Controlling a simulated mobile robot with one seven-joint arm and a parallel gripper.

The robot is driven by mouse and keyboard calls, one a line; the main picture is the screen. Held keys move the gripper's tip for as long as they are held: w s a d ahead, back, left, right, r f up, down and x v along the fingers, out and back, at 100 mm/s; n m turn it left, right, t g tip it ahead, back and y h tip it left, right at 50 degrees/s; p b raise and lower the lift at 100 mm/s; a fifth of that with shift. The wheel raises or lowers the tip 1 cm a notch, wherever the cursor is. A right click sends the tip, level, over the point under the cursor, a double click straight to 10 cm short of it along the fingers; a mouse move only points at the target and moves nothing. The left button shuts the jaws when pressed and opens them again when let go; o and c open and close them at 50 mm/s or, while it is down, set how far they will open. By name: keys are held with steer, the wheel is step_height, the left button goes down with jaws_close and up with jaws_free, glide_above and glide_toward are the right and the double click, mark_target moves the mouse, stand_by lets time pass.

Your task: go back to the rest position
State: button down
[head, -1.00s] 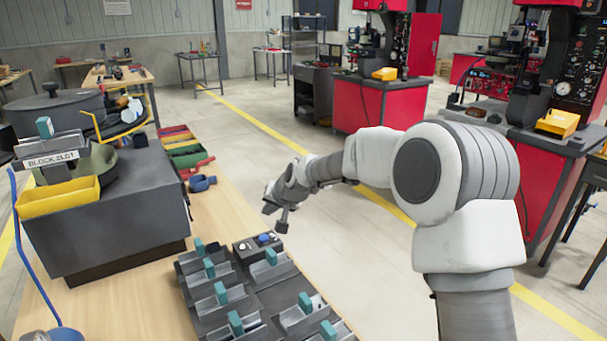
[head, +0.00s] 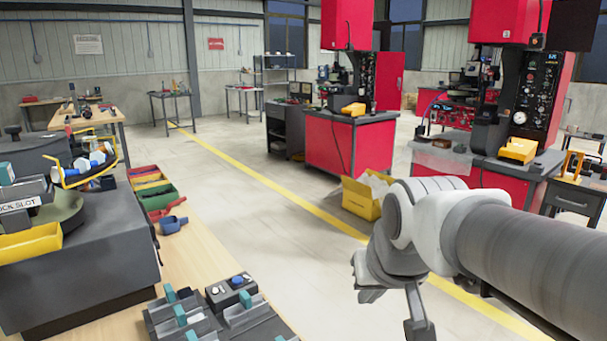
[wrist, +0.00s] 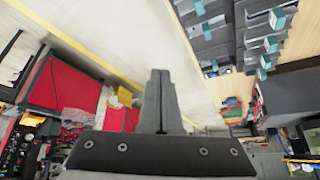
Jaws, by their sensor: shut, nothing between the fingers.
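My gripper (head: 420,328) hangs low at the bottom of the head view, right of the wooden table and over the floor. In the wrist view its two fingers (wrist: 161,100) are together with nothing between them. My arm reaches in from the right edge of the head view, its upper link nearly level and the wrist folded down. The fingertips are apart from the table and from everything on it.
Grey fixtures with teal blocks (head: 181,314) stand on the wooden table (head: 190,262), beside a small button box (head: 231,291). Several coloured bins (head: 160,200) line its far edge. A yellow box (head: 361,197) stands by red machines. The floor between is clear.

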steer(key=s+d+f, duration=0.2)
steer(key=s+d, duration=0.2)
steer(key=s, duration=0.6)
step_height(320, 180, up, 13)
steer(key=p, duration=1.3)
steer(key=shift+s+m+g+h, duration=0.3)
